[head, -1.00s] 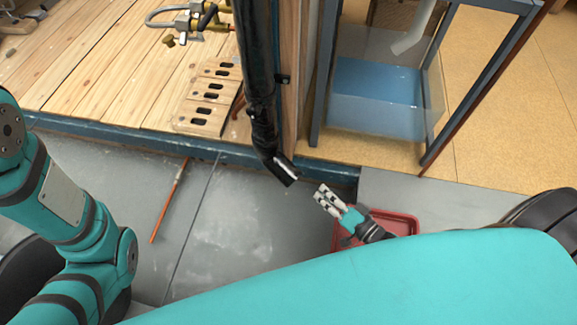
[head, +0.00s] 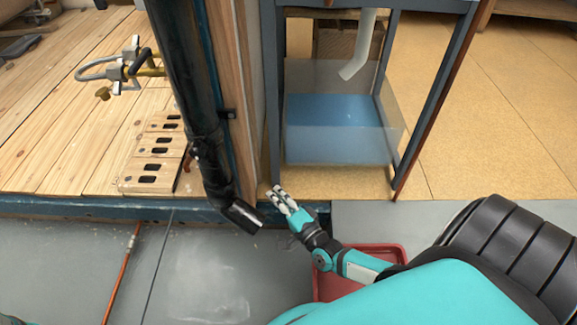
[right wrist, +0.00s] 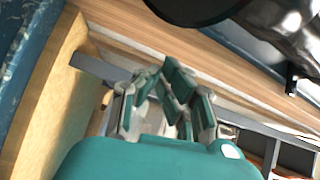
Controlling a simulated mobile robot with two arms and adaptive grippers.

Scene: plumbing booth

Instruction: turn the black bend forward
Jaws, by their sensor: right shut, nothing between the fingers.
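The black bend (head: 238,212) sits at the foot of a dark vertical pipe (head: 183,75) in the head view. Its open end points down and to the right. My right gripper (head: 279,190) is just right of the bend's open end, apart from it in the picture. Its fingers are shut and empty. In the right wrist view the gripper (right wrist: 172,75) shows its fingers close together, with a black, glossy pipe part (right wrist: 265,25) at the upper right. My left gripper is out of view.
A wooden post stands right behind the pipe. A water tank (head: 340,130) in a grey frame is to the right. A red tray (head: 330,285) lies on the floor below my right arm. An orange rod (head: 122,275) lies on the grey floor at left.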

